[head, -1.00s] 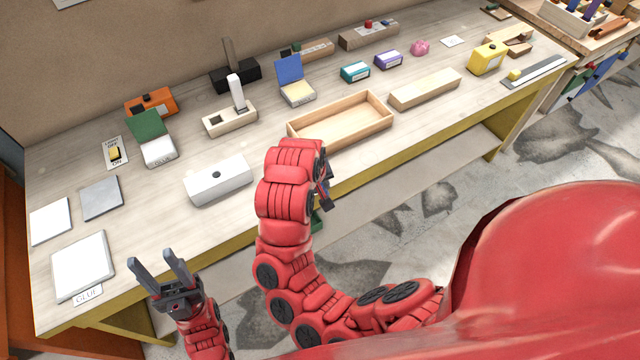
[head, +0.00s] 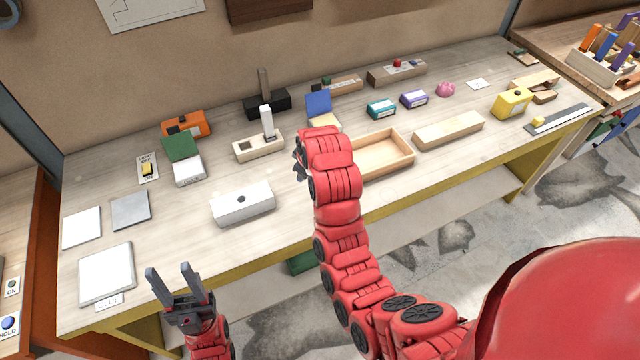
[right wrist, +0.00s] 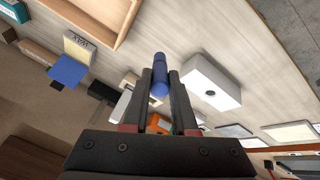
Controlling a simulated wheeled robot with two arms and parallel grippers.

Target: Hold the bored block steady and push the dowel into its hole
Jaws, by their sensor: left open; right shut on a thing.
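The white bored block (head: 232,207) lies on the bench with a dark round hole in its top; it also shows in the right wrist view (right wrist: 205,78). My right gripper (right wrist: 160,88) is shut on the blue dowel (right wrist: 159,66), which stands out past the fingertips. In the head view the right gripper (head: 300,166) is mostly hidden by its own arm, and the dowel cannot be made out there. It is to the right of the block and apart from it. My left gripper (head: 170,272) is open and empty by the bench's front edge, left of and nearer than the block.
An open wooden tray (head: 388,160) stands right of the right arm. A light wooden block with an upright white piece (head: 258,147) sits behind the bored block. White pads (head: 106,273) lie at the left. Bare bench surrounds the bored block.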

